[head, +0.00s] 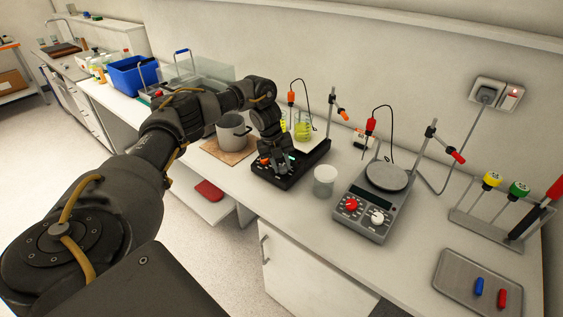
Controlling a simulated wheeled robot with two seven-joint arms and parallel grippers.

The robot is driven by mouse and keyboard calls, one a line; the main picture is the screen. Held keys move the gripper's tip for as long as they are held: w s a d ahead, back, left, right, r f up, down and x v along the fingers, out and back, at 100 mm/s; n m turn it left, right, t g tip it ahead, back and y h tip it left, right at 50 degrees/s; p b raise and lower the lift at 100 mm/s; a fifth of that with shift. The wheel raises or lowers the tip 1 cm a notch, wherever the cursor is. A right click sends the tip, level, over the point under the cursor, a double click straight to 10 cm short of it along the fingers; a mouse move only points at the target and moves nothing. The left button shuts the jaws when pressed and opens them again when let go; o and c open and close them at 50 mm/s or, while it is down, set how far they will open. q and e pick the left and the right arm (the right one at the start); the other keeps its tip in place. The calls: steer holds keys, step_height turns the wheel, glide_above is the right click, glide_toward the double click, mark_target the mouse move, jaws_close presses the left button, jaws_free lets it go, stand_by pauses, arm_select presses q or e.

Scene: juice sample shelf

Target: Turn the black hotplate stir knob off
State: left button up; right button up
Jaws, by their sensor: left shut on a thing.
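The black hotplate (316,158) stands on the bench in the middle of the head view. A beaker with yellow-green liquid (303,129) stands at its far side. My left arm reaches in from the left, and my left gripper (278,163) points down at the hotplate's front control panel. It is shut on a knob there, which appears to be the stir knob; the fingers mostly hide it. A small red-orange knob (264,160) shows just left of the fingers. The knob's setting cannot be read. My right gripper is not in view.
A grey hotplate (365,215) with red and white knobs stands to the right. An empty glass beaker (325,181) stands between the hotplates. A metal pot (233,131) sits left of my gripper. A grey tray (464,279) lies at the front right.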

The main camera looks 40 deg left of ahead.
arm_select(q)
steer(key=n+t+p, duration=0.1)
steer(key=n+p, duration=0.1)
steer(key=n, duration=0.2)
steer(key=shift+s+a+r+h+p, duration=0.1)
steer(key=shift+s+h+p, duration=0.05)
steer(key=shift+h+p, duration=0.15)
steer(key=n+p, duration=0.1)
steer(key=n, duration=0.2)
steer(key=shift+t+p, duration=0.3)
steer(key=shift+p, duration=0.1)
steer(key=n+t+p, duration=0.1)
steer(key=n+p, duration=0.2)
steer(key=n, duration=0.1)
steer(key=shift+s+n, duration=0.15)
steer(key=shift+n, duration=0.15)
steer(key=shift+n+t+p, duration=0.5)
steer(key=shift+n+p, duration=0.95)
steer(key=shift+n, duration=0.15)
steer(key=o, duration=1)
steer(key=shift+f, duration=0.2)
steer(key=shift+c, duration=0.2)
steer(key=shift+r, duration=0.1)
